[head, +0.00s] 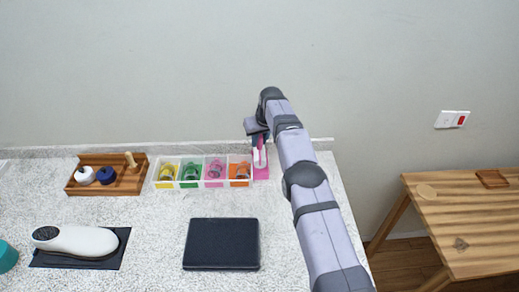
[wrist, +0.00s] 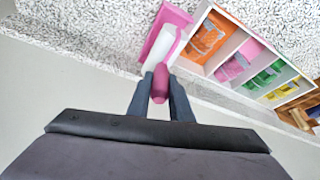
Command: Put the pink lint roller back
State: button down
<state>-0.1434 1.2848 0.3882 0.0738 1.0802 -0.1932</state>
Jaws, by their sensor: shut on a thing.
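The pink lint roller (wrist: 160,88) has a pink handle and a white roll. My gripper (wrist: 160,80) is shut on its handle in the wrist view, with one finger on each side. The white roll points away from my gripper, over a pink base (wrist: 172,18) on the counter. I cannot tell whether the roll touches the base.
A white divided tray (head: 202,187) with yellow, green, pink and orange compartments stands close beside the pink base. A wooden holder (head: 120,184), a white device (head: 75,241) and a dark flat box (head: 222,243) are further left or forward. The wall is close behind.

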aim_at(260, 148)
jog(key=shift+f+p, duration=0.65)
jog(key=shift+f, duration=1.3)
jog(key=shift+f, duration=0.2)
jog(key=c, duration=1.6)
grip_release()
jog(key=shift+r, duration=0.1)
